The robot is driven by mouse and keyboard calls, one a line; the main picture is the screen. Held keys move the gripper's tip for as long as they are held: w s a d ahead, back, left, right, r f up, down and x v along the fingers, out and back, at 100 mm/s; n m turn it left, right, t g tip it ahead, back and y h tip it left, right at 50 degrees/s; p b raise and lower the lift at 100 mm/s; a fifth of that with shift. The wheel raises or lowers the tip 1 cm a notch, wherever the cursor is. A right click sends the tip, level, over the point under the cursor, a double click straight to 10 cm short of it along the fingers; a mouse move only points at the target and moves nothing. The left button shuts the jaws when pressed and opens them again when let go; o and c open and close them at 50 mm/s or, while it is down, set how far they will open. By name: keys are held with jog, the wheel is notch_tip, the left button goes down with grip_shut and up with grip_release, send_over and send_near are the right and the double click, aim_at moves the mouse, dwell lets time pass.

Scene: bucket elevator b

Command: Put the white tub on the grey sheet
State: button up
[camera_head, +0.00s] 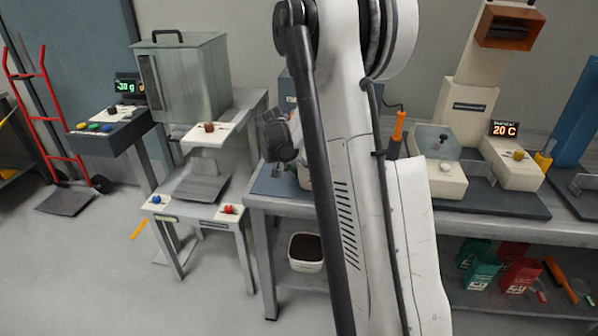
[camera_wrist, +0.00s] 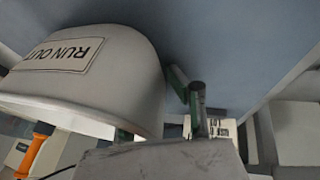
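The white tub (camera_wrist: 100,75), labelled "RUN OUT", fills the left of the wrist view and appears upside down there. In the head view, a pale sliver beside my arm (camera_head: 304,177) may be this tub; the arm hides the rest. My gripper (camera_wrist: 160,118) is at the tub's rim. A blue-grey sheet (camera_head: 268,184) lies on the bench's left end; a similar surface (camera_wrist: 225,45) is beyond the tub in the wrist view.
A white container with dark contents (camera_head: 305,252) stands low under the bench. A clear-walled hopper (camera_head: 190,80) stands left. My arm blocks the middle.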

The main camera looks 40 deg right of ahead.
jog(key=shift+o, duration=0.5)
jog(key=shift+r, duration=0.1)
jog(key=shift+r, duration=0.15)
jog(key=p+v, duration=0.2)
jog(key=v, duration=1)
jog(key=s+a+r+n+t+y, duration=0.1)
jog(key=s+a+r+n+t, duration=0.1)
jog(key=s+a+r, duration=0.4)
jog(key=s+a+r+n+t+y, duration=0.1)
jog(key=s+a+r+n, duration=0.15)
jog(key=s+a, duration=0.4)
jog(key=s+a+f+n+t+y, duration=0.1)
jog(key=s+a+n+t+y, duration=0.2)
jog(key=s+a, duration=1.1)
jog(key=shift+a+f+n, duration=0.35)
jog(key=shift+a+n, duration=0.1)
jog(key=shift+n, duration=0.6)
